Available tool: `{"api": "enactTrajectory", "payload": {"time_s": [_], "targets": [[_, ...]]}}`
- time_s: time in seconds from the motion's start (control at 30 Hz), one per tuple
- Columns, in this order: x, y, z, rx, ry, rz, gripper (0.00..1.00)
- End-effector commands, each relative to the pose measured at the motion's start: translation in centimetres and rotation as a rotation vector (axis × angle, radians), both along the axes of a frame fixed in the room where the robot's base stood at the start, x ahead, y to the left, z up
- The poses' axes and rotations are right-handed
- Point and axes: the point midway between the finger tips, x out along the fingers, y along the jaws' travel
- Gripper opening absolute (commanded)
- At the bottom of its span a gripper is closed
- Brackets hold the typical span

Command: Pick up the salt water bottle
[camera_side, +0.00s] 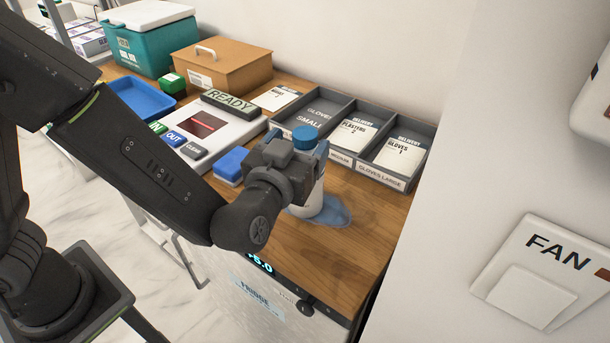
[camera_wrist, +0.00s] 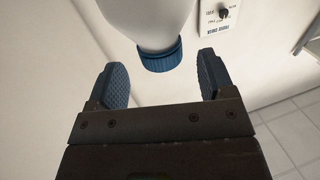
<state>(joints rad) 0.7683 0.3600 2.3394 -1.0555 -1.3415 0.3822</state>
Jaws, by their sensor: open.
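The salt water bottle (camera_side: 308,202) is white with a blue cap (camera_side: 305,138) and stands upright on the wooden counter, partly hidden behind my gripper in the side view. My gripper (camera_side: 290,165) is at the bottle's upper part, its jaws open. In the wrist view, the white bottle (camera_wrist: 147,18) and its blue cap (camera_wrist: 161,57) appear between the two blue fingertips of my gripper (camera_wrist: 162,80). There is a visible gap on each side of the cap. The bottle's label is not readable.
A blue puddle-like patch (camera_side: 333,214) lies around the bottle's base. A grey divided tray (camera_side: 413,142) with cards stands behind it. A blue block (camera_side: 231,164) and a READY device (camera_side: 231,132) are to the left. Bare wood (camera_side: 366,217) is to the right, beside the wall.

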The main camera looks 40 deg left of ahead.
Motion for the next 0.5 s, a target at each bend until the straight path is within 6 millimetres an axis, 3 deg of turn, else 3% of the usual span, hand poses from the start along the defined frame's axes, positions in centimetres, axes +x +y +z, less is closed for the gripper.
{"api": "enactTrajectory", "payload": {"time_s": [0.3, 0.5], "targets": [[4.0, 1.2, 0.1, -0.001, 0.0, 0.003, 0.76], [5.0, 1.4, 0.1, -0.001, -0.001, 0.0, 0.76]]}}
